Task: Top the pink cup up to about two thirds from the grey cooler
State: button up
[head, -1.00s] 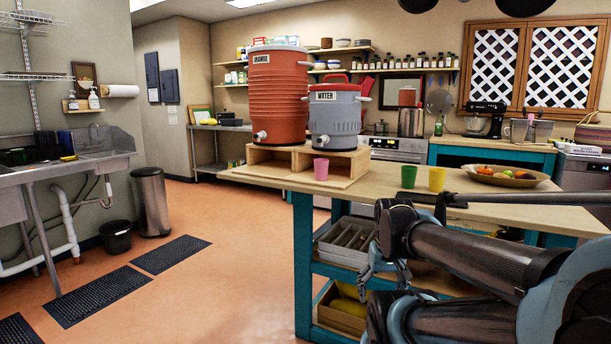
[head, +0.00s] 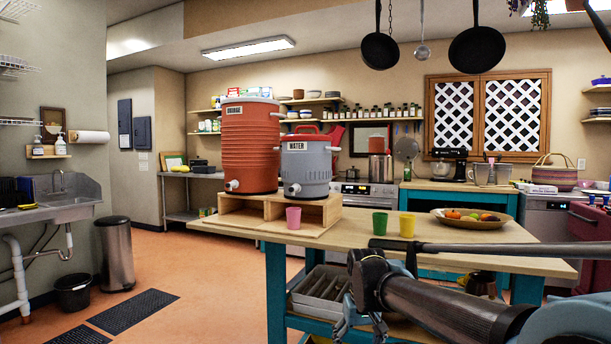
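The pink cup (head: 293,217) stands upright on the wooden island table, at the front of the wooden stand. It is below the tap (head: 293,190) of the grey cooler (head: 306,162), with a visible gap between them. The cooler is labelled "WATER", has a red lid and sits on the stand. The cup's inside and fill level cannot be seen, and no stream shows. My gripper (head: 347,318) is low in the picture, in front of the table and well away from the cup. Its fingers are small and partly cut off, so open or shut cannot be told.
A taller orange cooler (head: 249,145) stands left of the grey one on the wooden stand (head: 322,214). A green cup (head: 380,224), a yellow cup (head: 407,225) and a fruit bowl (head: 500,221) are on the table (head: 345,238) to the right. Floor is open to the left.

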jog(key=shift+d, duration=0.15)
grip_shut()
jog(key=shift+d, duration=0.15)
dwell(1.1)
